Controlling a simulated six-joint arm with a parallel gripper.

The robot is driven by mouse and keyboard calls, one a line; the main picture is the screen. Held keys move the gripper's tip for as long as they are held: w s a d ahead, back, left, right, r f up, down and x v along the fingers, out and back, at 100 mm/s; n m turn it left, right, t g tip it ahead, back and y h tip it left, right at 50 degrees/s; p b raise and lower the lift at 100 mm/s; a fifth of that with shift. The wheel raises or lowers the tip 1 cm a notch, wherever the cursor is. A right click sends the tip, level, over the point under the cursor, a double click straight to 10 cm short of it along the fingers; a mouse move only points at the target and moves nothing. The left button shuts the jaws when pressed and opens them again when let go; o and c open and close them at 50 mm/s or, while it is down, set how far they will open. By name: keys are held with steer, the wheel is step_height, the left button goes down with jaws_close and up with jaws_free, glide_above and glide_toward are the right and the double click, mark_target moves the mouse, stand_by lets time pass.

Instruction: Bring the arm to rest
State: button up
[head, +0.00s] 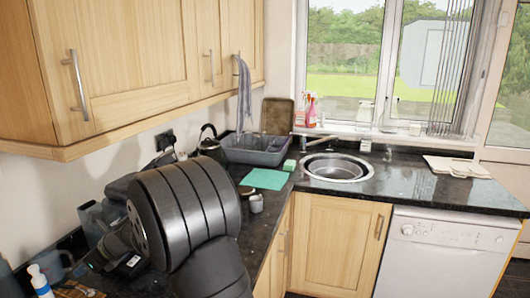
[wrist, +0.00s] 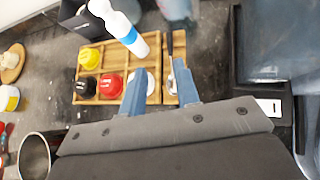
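My gripper (wrist: 161,70) shows in the wrist view as two blue-grey fingers spread apart, with a gap between the tips. I see nothing held between them. The fingers are over a wooden tray (wrist: 115,58) on the dark granite worktop. In the head view my black arm is folded large over the left worktop, and it hides the fingers.
The tray holds jars with yellow (wrist: 90,57), black (wrist: 84,87) and red (wrist: 110,85) tops. A metal pot (wrist: 36,155) is at lower left. The worktop right of the sink (head: 338,168) is mostly clear.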

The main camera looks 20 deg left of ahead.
steer(key=v, duration=0.8)
steer(key=x, duration=1.1)
steer(key=shift+a+f, duration=0.15)
steer(key=shift+f, duration=0.1)
steer(key=w+d+r, duration=0.7)
steer(key=d+r, duration=0.3)
steer(key=r, duration=0.2)
steer(key=s+d+f+n+g+h, duration=0.2)
steer(key=s+d+n, duration=0.7)
steer(key=s+d, duration=1.2)
steer(key=s+g+h, duration=0.2)
steer(key=s+g, duration=0.2)
steer(key=shift+s+d+h, duration=0.15)
steer(key=shift+d+h, duration=0.1)
steer(key=shift+h, duration=0.15)
